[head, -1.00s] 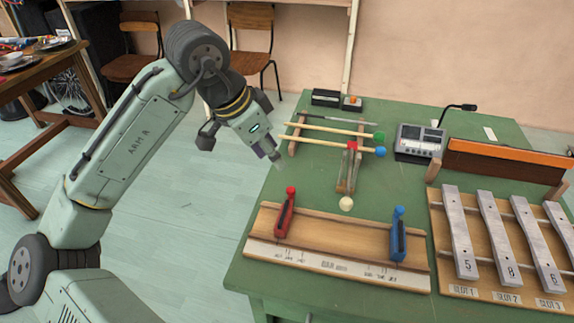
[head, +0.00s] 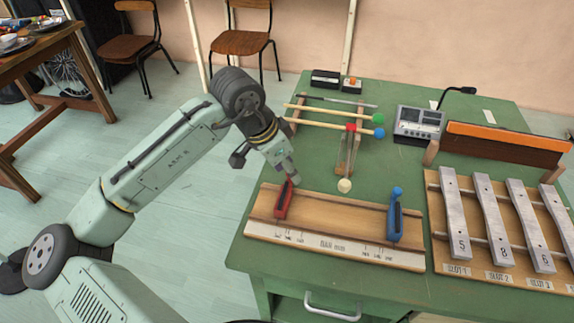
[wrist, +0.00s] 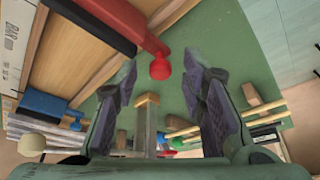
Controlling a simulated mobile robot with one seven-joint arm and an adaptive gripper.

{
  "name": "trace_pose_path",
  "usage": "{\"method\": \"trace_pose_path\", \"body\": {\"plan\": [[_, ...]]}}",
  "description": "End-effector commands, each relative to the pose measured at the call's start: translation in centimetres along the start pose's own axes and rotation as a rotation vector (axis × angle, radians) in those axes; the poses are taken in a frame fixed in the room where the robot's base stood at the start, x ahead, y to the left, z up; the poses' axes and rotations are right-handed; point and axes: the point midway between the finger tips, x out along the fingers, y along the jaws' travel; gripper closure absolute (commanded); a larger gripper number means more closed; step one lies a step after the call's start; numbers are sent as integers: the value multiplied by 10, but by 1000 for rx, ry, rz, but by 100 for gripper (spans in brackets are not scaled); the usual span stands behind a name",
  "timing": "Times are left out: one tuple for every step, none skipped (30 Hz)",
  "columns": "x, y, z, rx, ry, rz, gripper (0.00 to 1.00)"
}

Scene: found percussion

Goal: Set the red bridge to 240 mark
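The red bridge (head: 283,203) sits at the left part of a wooden board (head: 338,223) with a marked white scale strip (head: 325,243) along its front. The mark numbers are too small to read. My gripper (head: 293,181) is low at the red bridge's upper end, hiding its knob in the head view. In the wrist view, the bridge's red knob (wrist: 160,68) shows between the spread fingertips of my gripper (wrist: 162,75), with gaps on both sides. The gripper is open and holds nothing. The blue bridge (head: 394,220) stands at the board's right part.
A cream-headed mallet (head: 344,185) lies just behind the board. Green- and blue-headed mallets (head: 378,119) rest on a rack farther back. Numbered metal bars (head: 455,215) lie to the right. Bare green tabletop (head: 310,165) lies behind the board's left part.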

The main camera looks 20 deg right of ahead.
Motion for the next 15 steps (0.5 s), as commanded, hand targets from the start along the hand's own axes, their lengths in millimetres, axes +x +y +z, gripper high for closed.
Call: {"method": "trace_pose_path", "body": {"plan": [[0,0,0,0,0,0,62],[0,0,0,0,0,0,62],[0,0,0,0,0,0,62],[0,0,0,0,0,0,64],[0,0,0,0,0,0,66],[0,0,0,0,0,0,69],[0,0,0,0,0,0,71],[0,0,0,0,0,0,73],[0,0,0,0,0,0,76],[0,0,0,0,0,0,78],[0,0,0,0,0,0,80],[0,0,0,0,0,-1,82],[0,0,0,0,0,-1,84],[0,0,0,0,0,0,86],[0,0,0,0,0,-1,89]]}}
